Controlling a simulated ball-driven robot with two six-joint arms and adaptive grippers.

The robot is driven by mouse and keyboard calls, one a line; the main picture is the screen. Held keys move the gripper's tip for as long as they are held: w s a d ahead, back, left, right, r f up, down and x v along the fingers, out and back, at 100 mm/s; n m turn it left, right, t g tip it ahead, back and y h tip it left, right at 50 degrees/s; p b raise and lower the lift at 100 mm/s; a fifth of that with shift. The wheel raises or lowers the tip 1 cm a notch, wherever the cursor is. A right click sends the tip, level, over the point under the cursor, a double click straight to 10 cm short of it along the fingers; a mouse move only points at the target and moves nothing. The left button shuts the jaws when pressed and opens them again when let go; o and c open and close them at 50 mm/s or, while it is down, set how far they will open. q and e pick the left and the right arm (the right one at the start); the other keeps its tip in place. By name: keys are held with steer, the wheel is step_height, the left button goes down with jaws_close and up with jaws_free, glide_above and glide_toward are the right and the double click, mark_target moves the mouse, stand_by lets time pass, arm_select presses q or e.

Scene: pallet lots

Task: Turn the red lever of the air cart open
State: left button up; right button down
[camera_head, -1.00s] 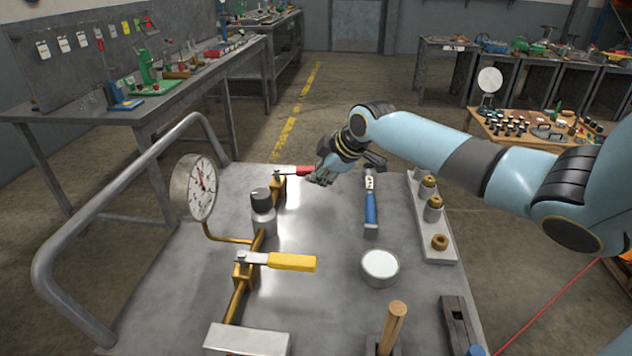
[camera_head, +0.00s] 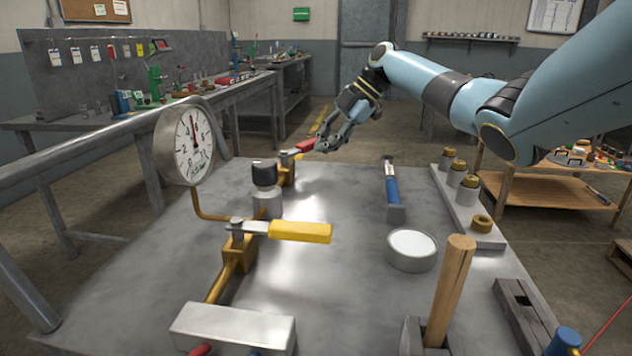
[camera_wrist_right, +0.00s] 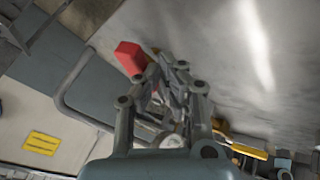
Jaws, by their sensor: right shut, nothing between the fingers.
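The red lever (camera_head: 305,145) sits on a brass valve at the far end of the air cart's brass pipe. It points right and slightly away. My right gripper (camera_head: 322,147) is shut and empty, beside the red lever's outer end in the head view. In the right wrist view the red handle (camera_wrist_right: 131,58) shows just beyond the fingers (camera_wrist_right: 165,78); I cannot tell whether they touch it. A yellow lever (camera_head: 300,231) on a nearer valve points right. A round gauge (camera_head: 190,143) stands at the pipe's left. My left gripper is not in view.
The metal cart top (camera_head: 330,275) also carries a blue-handled tool (camera_head: 392,190), a round white-topped tin (camera_head: 412,248), a wooden handle (camera_head: 450,290) and a rack of brass-topped pieces (camera_head: 470,205). A tubular rail (camera_head: 90,130) runs along the left. The cart's middle is clear.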

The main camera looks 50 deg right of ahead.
mark_target(313, 139)
steer(key=shift+w+d+f+b, duration=0.15)
steer(key=shift+w+b, duration=0.5)
steer(key=shift+w, duration=0.15)
steer(key=shift+w+b, duration=0.7)
steer(key=shift+w, duration=0.5)
steer(key=shift+w+b, duration=0.3)
steer(key=shift+b, duration=0.05)
steer(key=shift+w+r, duration=0.2)
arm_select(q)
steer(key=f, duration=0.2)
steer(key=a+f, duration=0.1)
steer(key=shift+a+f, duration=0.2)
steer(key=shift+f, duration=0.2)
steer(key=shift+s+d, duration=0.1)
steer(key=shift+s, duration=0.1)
